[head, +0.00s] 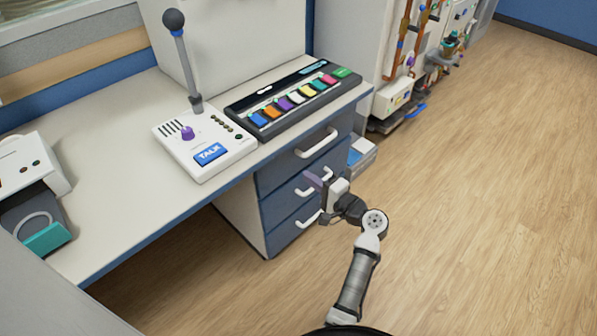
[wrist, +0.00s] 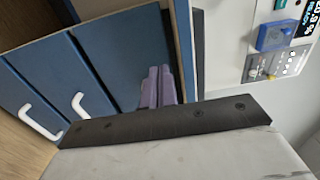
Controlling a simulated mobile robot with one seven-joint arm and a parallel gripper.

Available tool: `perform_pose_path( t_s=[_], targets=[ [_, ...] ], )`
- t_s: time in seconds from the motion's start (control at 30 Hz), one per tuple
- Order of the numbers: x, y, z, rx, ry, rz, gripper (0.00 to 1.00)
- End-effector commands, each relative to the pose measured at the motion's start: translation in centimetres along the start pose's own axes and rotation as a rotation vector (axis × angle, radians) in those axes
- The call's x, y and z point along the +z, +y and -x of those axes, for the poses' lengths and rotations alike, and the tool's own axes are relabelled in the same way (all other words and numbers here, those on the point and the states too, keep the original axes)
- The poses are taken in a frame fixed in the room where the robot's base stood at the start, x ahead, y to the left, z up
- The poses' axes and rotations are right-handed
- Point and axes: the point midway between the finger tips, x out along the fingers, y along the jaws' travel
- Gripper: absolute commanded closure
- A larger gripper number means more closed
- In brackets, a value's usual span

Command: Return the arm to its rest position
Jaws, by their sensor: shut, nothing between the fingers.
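My gripper (head: 313,181) is in front of the blue drawer cabinet (head: 292,187), off the right end of the desk. Its purple fingers are together and hold nothing. In the wrist view the fingers (wrist: 155,88) show close together with the blue drawer fronts (wrist: 50,72) behind them. My arm reaches up from the bottom of the head view, bent at the elbow, over the wood floor. I cannot tell whether the fingers touch the cabinet.
White drawer handles (head: 316,143) stick out near my gripper. The desk (head: 130,140) carries a white talk console (head: 203,148) with a microphone and a panel of coloured keys (head: 290,100). Equipment with pipes (head: 415,60) stands at the back. The floor (head: 490,190) at right is clear.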

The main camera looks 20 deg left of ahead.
Motion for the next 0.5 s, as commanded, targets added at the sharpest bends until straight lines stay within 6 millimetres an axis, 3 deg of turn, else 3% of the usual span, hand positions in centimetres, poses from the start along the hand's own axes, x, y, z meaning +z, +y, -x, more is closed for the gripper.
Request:
perform_pose_path(
  t_s=[0.13, 0.37, 0.5],
  targets=[
    [0.0, 0.0, 1.3, -0.001, 0.001, 0.001, 1.00],
    [0.0, 0.0, 1.6, -0.001, 0.000, 0.000, 1.00],
    [0.2, -2.1, -0.7, 0.007, 0.024, 0.088, 1.00]
  ],
)
